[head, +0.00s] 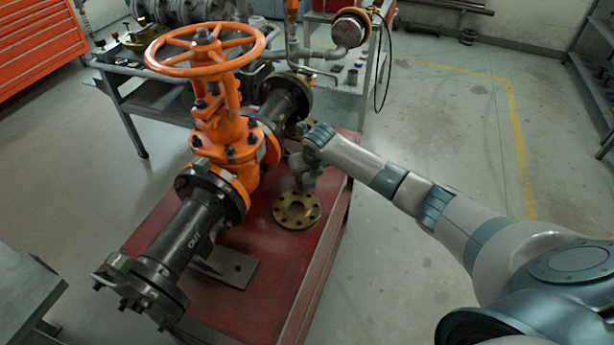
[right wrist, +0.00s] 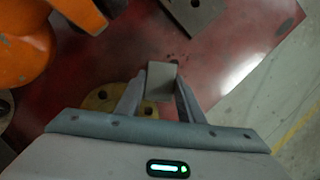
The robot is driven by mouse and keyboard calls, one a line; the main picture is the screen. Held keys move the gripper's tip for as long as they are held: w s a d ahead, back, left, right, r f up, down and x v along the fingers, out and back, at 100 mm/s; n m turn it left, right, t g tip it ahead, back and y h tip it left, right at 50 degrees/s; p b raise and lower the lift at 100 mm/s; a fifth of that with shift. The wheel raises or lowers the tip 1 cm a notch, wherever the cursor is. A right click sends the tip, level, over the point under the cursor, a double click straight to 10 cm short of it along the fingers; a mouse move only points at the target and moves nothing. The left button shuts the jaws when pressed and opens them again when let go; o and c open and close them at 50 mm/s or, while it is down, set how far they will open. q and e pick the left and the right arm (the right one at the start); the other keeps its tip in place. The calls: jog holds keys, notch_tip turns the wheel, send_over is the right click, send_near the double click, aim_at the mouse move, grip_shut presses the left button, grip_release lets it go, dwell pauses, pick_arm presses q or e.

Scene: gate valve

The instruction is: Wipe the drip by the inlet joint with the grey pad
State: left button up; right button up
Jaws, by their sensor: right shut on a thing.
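My right gripper (head: 303,172) is low over the red bench top, right of the orange gate valve (head: 224,140). In the right wrist view the gripper (right wrist: 160,85) is shut on the grey pad (right wrist: 161,82), a small block between its fingertips. Small dark spots (right wrist: 174,60) show on the red surface just beyond the pad; I cannot tell whether they are the drip. Whether the pad touches the bench is unclear. The black pipe and flange joints (head: 190,232) run from the valve toward the front left. My left gripper is out of view.
A brass flange ring (head: 297,210) lies on the red bench (head: 285,255) below the gripper. A grey plate with a hole (head: 238,268) lies under the front pipe. A cart with a gauge (head: 350,28) stands behind. The floor right of the bench is clear.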

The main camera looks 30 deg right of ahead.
jog(key=shift+w+d+b, duration=0.75)
jog(key=shift+w+d, duration=0.5)
jog(key=shift+d, duration=0.15)
jog(key=shift+r, duration=0.1)
jog(key=shift+d, duration=0.1)
jog(key=shift+w+d+f+b, duration=0.25)
jog(key=shift+w+d+b, duration=0.75)
jog(key=shift+d+b, duration=0.1)
jog(key=shift+w+d+r, duration=0.1)
jog(key=shift+d+r, duration=0.05)
jog(key=shift+d, duration=0.1)
jog(key=shift+f, duration=0.25)
